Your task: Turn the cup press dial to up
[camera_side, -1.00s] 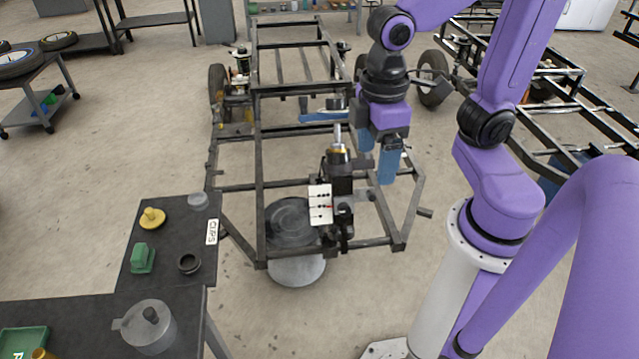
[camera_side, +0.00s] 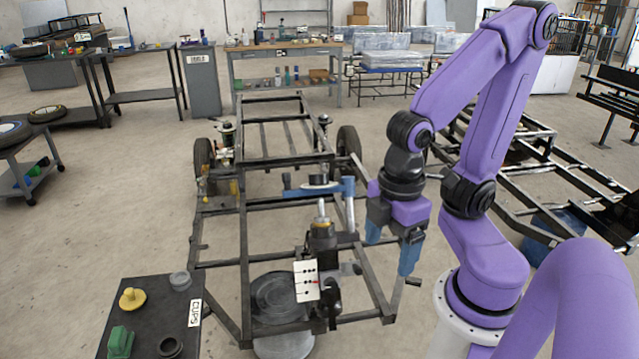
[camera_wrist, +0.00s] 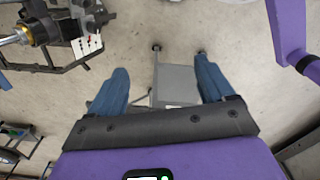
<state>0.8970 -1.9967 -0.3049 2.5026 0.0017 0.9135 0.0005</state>
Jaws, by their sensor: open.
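The cup press (camera_side: 320,242) is a dark upright unit with a metal rod on top, mounted on the near part of the black frame. A white plate (camera_side: 307,281) with black marks and a small red mark faces the side camera; the dial appears to be here, but its setting is too small to read. In the wrist view the press (camera_wrist: 40,28) and the white plate (camera_wrist: 88,45) sit at the upper left, outside the jaws. My gripper (camera_side: 389,256) is open and empty, right of the press and apart from it. Its blue fingers (camera_wrist: 162,64) have only floor and a grey stand between them.
The black frame (camera_side: 245,255) surrounds the press. A dark table (camera_side: 145,325) with a yellow part, green part, dark ring and CUPS label is at lower left.

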